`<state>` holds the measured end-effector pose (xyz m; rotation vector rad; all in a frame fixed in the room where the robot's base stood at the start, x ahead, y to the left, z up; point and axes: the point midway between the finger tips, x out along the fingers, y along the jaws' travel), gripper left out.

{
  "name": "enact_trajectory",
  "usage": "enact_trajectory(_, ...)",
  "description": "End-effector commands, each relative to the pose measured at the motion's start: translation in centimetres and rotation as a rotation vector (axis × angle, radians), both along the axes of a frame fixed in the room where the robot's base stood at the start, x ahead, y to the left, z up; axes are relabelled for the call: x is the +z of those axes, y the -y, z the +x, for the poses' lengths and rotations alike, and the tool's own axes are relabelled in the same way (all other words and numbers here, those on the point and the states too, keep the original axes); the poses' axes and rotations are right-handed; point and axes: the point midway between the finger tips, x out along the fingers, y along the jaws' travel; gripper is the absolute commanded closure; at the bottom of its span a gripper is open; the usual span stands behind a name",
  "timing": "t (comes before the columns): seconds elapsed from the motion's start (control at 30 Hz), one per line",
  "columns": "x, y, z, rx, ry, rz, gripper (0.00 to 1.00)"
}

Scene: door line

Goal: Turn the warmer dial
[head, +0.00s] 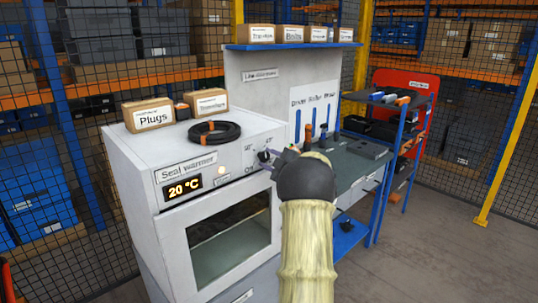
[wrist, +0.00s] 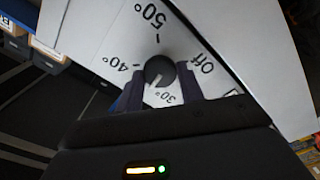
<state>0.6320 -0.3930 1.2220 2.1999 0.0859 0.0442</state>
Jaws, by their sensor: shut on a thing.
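The seal warmer (head: 185,150) is a white box with a glass door and a display reading 20 °C. Its dark round dial (head: 263,156) is on the front panel, right of the display. In the wrist view the dial (wrist: 160,69) has marks for Off, 30°, 40° and 50° around it. Its pale pointer line slants to the lower left, between the 30° and 40° marks. My gripper (wrist: 159,76) is shut on the dial, one finger on each side. In the head view my wrist hides part of the gripper (head: 268,163).
A black cable coil (head: 214,132) and boxes marked Plugs (head: 149,115) and another label sit on top of the warmer. A workbench (head: 350,155) with tool handles stands to the right. The floor at the right (head: 450,250) is clear.

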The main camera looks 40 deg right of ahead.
Motion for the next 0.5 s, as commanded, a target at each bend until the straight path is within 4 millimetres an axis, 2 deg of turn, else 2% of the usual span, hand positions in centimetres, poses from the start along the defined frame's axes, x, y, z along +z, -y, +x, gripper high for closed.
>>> enact_trajectory(0.5, 0.10, 0.09, -0.08, -0.003, -0.044, 0.493, 0.85)
